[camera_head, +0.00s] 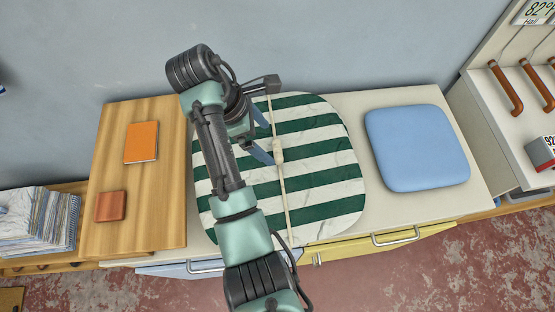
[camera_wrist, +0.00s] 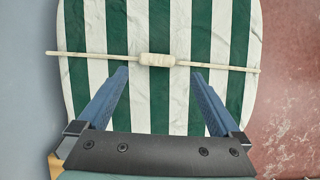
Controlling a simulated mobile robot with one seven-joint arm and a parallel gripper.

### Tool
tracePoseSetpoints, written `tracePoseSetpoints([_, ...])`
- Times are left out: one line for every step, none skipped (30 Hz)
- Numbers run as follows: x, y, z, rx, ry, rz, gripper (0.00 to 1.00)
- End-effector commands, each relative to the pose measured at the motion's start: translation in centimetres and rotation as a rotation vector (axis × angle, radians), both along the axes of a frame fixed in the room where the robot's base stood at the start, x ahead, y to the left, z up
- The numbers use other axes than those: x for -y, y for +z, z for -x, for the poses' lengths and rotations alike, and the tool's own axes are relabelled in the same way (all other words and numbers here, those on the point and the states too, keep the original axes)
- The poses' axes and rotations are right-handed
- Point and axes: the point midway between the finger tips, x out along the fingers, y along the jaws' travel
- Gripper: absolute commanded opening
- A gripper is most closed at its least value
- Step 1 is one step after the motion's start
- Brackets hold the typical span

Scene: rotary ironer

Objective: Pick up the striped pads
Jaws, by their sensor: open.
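A large rounded pad with green and white stripes (camera_head: 320,165) lies flat on the pale counter. It fills most of the wrist view (camera_wrist: 195,25). I cannot tell whether it is one pad or several stacked. A thin pale rod (camera_head: 285,195) with a thicker wrapped middle (camera_wrist: 158,59) lies across the pad. My gripper (camera_head: 270,138) is over the pad, open and empty. Its blue fingers (camera_wrist: 158,78) point toward the rod, one to each side of the wrapped middle. The height between fingers and rod is unclear. My arm hides the pad's left part in the head view.
A blue cushion (camera_head: 417,147) lies on the counter to the right. A wooden board (camera_head: 165,190) with an orange book (camera_head: 141,142) and a brown block (camera_head: 111,206) is at left, beside stacked papers (camera_head: 38,225). Drawer handles (camera_head: 396,237) line the front. Brown handles (camera_head: 507,88) stand at far right.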

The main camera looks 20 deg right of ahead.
Motion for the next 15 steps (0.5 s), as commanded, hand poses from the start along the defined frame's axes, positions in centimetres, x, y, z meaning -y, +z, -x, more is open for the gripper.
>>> tracePoseSetpoints([0.1, -0.5, 0.0, 0.001, 0.0, 0.0, 1.0])
tracePoseSetpoints([0.2, -0.6, 0.0, 0.001, 0.0, -0.001, 1.0])
tracePoseSetpoints([0.2, -0.6, 0.0, 0.001, 0.0, -0.001, 1.0])
tracePoseSetpoints([0.3, -0.7, 0.0, 0.001, 0.0, -0.001, 1.0])
tracePoseSetpoints([0.3, -0.8, 0.1, 0.0, 0.0, -0.001, 1.0])
tracePoseSetpoints([0.4, -1.1, 0.0, 0.0, 0.0, -0.001, 1.0])
tracePoseSetpoints([0.6, -1.4, 0.1, -0.001, -0.001, -0.001, 1.0])
tracePoseSetpoints([0.7, -1.8, 0.1, -0.003, -0.001, -0.001, 1.0])
tracePoseSetpoints([1.0, -2.3, 0.0, -0.003, 0.0, -0.001, 1.0])
tracePoseSetpoints([1.1, -2.7, 0.1, -0.005, 0.0, -0.001, 1.0])
tracePoseSetpoints([1.3, -3.1, 0.0, -0.004, 0.0, -0.001, 1.0])
tracePoseSetpoints([1.5, -3.8, 0.1, -0.004, -0.001, -0.001, 1.0])
tracePoseSetpoints([1.7, -4.2, 0.1, -0.004, -0.001, -0.001, 1.0])
tracePoseSetpoints([1.8, -4.5, 0.1, -0.002, -0.001, -0.002, 1.0])
tracePoseSetpoints([2.0, -4.8, 0.1, -0.001, 0.0, -0.001, 1.0])
